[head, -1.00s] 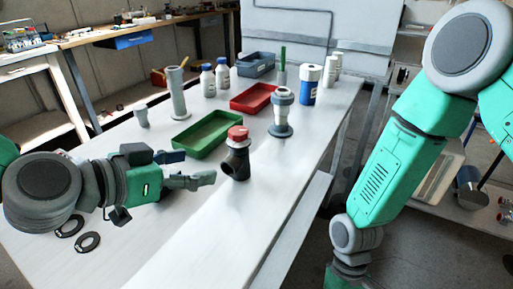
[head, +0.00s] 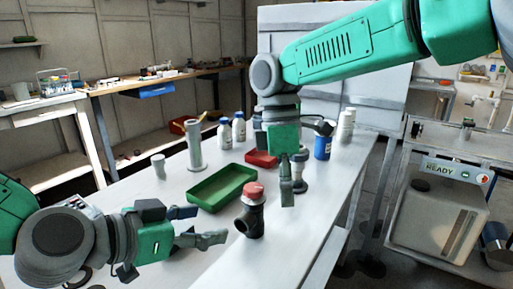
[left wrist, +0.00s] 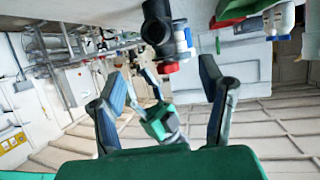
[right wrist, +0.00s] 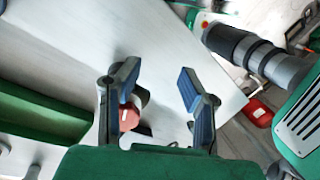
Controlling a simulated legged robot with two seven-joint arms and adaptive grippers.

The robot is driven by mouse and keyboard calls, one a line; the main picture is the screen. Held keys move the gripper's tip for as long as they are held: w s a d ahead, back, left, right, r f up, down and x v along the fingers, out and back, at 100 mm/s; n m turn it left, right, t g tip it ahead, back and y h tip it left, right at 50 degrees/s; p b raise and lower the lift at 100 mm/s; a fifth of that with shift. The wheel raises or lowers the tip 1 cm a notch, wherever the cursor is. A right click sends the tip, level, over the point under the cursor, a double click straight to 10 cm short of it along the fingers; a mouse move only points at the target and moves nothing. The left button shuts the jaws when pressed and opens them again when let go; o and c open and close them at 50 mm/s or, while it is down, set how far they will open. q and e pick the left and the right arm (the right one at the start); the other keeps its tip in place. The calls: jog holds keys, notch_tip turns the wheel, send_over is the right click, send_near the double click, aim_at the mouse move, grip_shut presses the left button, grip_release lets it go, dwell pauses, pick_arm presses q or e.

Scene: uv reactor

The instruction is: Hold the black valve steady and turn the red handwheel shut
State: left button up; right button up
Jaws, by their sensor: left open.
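The black valve (head: 250,219) stands upright on the table with the red handwheel (head: 254,190) on top. My left gripper (head: 205,226) is open and empty to the left of the valve, apart from it. In the left wrist view the valve (left wrist: 157,22) and handwheel (left wrist: 168,68) show beyond and between the spread fingers. My right gripper (head: 300,172) hangs above the table to the right of the handwheel. In the right wrist view (right wrist: 157,82) its fingers are apart and empty. The handwheel (right wrist: 129,118) shows there beside the left finger, which partly hides the valve.
A green tray (head: 222,205) lies behind the valve, and a red tray (head: 262,158) lies farther back. A grey fitting (head: 300,170), a blue bottle (head: 323,148) and white bottles (head: 224,133) stand farther back. The front table surface (head: 205,266) has bare room.

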aim_at(249, 214)
jog(key=w+a+r+n+t, duration=0.1)
jog(key=a+r, duration=0.1)
jog(key=w+a+r+n, duration=0.1)
jog(key=a+r, duration=0.1)
jog(key=r, duration=0.1)
jog(key=w+a+r+n+t, duration=0.1)
jog(key=a+r+n, duration=0.1)
jog(key=r, duration=0.1)
jog(key=shift+w+a+r+t+y, duration=0.1)
jog(key=shift+a+r+t+y, duration=0.1)
jog(key=shift+a+t+y, duration=0.15)
pick_arm(q)
jog(key=x, duration=0.4)
pick_arm(e)
jog(key=shift+d+r, duration=0.15)
jog(key=shift+d, duration=0.5)
pick_arm(q)
jog(key=x, duration=0.8)
jog(key=shift+w+f, duration=0.2)
jog(key=shift+w, duration=0.2)
pick_arm(e)
jog(key=shift+w+a, duration=0.1)
jog(key=shift+a, duration=0.5)
pick_arm(q)
jog(key=shift+w+d, duration=0.2)
jog(key=shift+d, duration=0.35)
pick_arm(e)
jog(key=shift+d, duration=0.5)
